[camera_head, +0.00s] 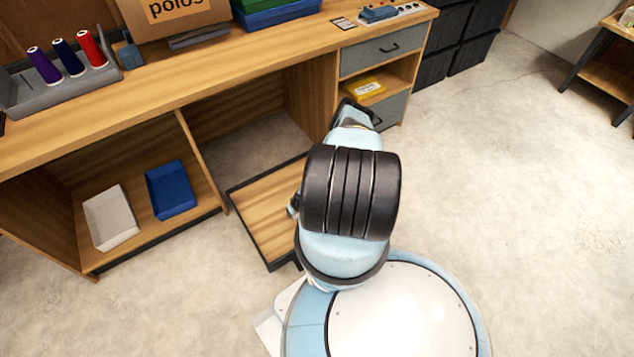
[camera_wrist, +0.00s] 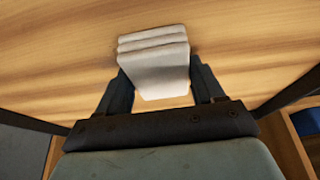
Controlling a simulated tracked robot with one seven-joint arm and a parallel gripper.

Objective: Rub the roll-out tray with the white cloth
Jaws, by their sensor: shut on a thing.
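The roll-out tray (camera_head: 262,212) is a low wooden board with a dark edge, pulled out under the bench in the head view. My arm covers its right part. In the wrist view its wood grain (camera_wrist: 60,60) fills the upper picture. My gripper (camera_wrist: 160,78) is shut on the white cloth (camera_wrist: 155,45), a folded, layered pad between the two dark fingers. The cloth is over the tray's wood, close to or touching it; I cannot tell which. In the head view the cloth and the fingers are hidden behind my arm.
A white bin (camera_head: 110,217) and a blue bin (camera_head: 171,189) sit on the low shelf left of the tray. The bench top (camera_head: 230,75) overhangs behind. Floor at right is clear.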

